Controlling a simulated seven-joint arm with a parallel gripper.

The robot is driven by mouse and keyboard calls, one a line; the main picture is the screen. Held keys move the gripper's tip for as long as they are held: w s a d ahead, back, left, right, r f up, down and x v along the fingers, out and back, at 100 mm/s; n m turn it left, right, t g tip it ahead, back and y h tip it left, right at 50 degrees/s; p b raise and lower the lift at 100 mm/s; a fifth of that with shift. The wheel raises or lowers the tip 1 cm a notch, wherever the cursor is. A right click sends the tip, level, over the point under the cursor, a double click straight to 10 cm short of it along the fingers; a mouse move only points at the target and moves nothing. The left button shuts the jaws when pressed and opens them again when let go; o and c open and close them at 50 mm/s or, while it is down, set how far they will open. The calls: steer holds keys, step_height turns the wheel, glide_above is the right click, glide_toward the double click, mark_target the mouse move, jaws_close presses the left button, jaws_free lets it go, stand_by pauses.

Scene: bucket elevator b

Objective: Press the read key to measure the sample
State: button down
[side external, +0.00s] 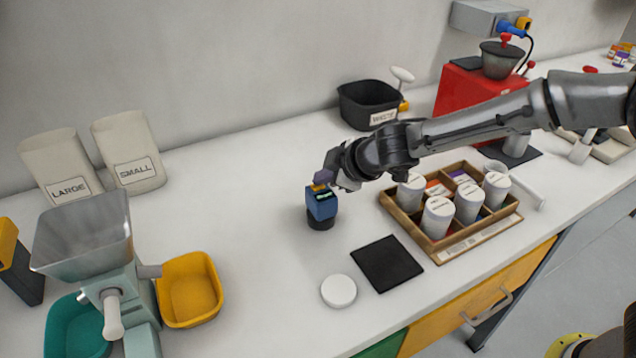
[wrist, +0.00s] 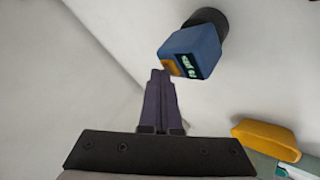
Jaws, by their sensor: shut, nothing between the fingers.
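The meter is a small blue box (side external: 321,205) on a black round base (side external: 320,223), standing on the white counter in the side view. In the wrist view the blue meter (wrist: 197,45) shows a lit display (wrist: 187,65) with green characters and a yellow-orange key (wrist: 172,66) beside it. My gripper (side external: 322,178) is shut and empty, its purple fingers at the top of the meter. In the wrist view the fingertips (wrist: 160,73) are right by the yellow key; I cannot tell whether they touch it. The sample inside is not visible.
A wooden rack (side external: 432,240) with several white-lidded jars stands right of the meter. A black mat (side external: 386,263) and a white round lid (side external: 338,291) lie in front. A yellow bin (side external: 190,290) and a grinder with a hopper (side external: 85,240) stand left.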

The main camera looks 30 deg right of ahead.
mark_target(323, 187)
stand_by(0.3)
steer(key=shift+r, duration=0.75)
steer(key=shift+r, duration=0.15)
steer(key=shift+r, duration=2.4)
steer(key=shift+d, duration=0.1)
